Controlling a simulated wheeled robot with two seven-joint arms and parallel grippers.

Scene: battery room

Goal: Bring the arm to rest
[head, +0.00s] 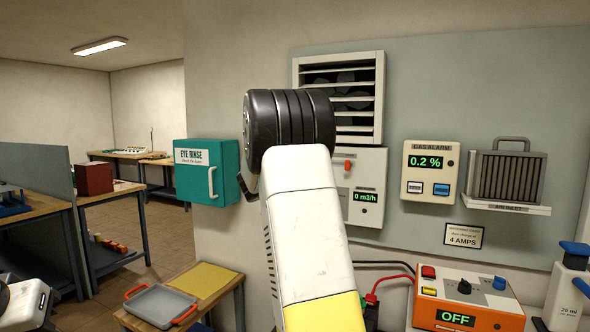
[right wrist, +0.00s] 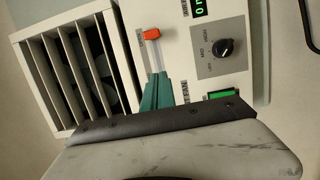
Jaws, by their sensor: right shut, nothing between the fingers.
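My right arm (head: 300,220) rises through the middle of the head view, in front of the fan panel (head: 368,168). Its black wrist hides the gripper there. In the right wrist view the teal fingers of my right gripper (right wrist: 157,78) are together and empty. Their tips are just below the orange slider knob (right wrist: 152,34) in the picture, over its slot; I cannot tell whether they touch the panel. A piece of my left arm (head: 22,305) shows at the lower left corner; its gripper is out of view.
A louvred vent (head: 365,75) with open slats is above the panel. The panel has a dial (right wrist: 225,48) and green button (right wrist: 222,95). A teal eye rinse box (head: 205,185) is left of the arm. An orange charger (head: 465,300) reading OFF is at lower right.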

